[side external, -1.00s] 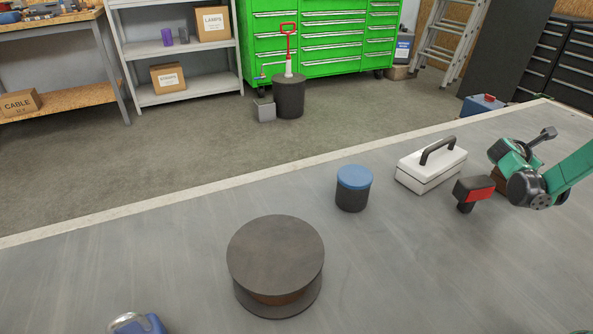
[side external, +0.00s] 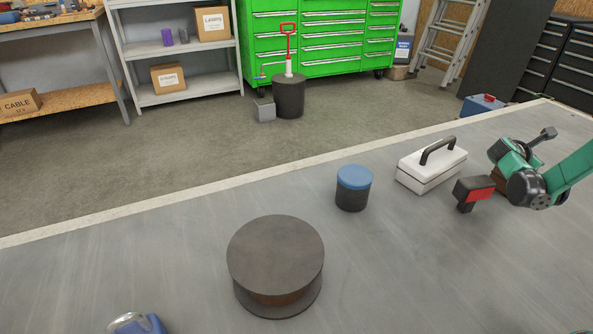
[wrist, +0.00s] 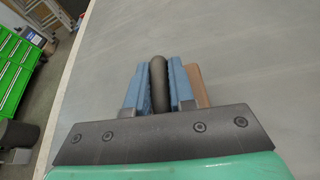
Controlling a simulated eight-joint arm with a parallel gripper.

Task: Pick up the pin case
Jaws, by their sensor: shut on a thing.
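My gripper (wrist: 160,72) is shut on a dark rounded handle (wrist: 159,88), with one blue finger on each side of it. A brown body (wrist: 199,86) shows beside the right finger; I take it and the handle to be the pin case. In the side view, my gripper (side external: 511,160) is at the right of the table, and the brown body (side external: 499,181) is mostly hidden behind it. I cannot tell whether the case touches the table.
A blue-topped cylinder (side external: 353,188) and a large dark spool (side external: 275,258) are farther left. The table's far edge (side external: 290,165) runs behind them.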

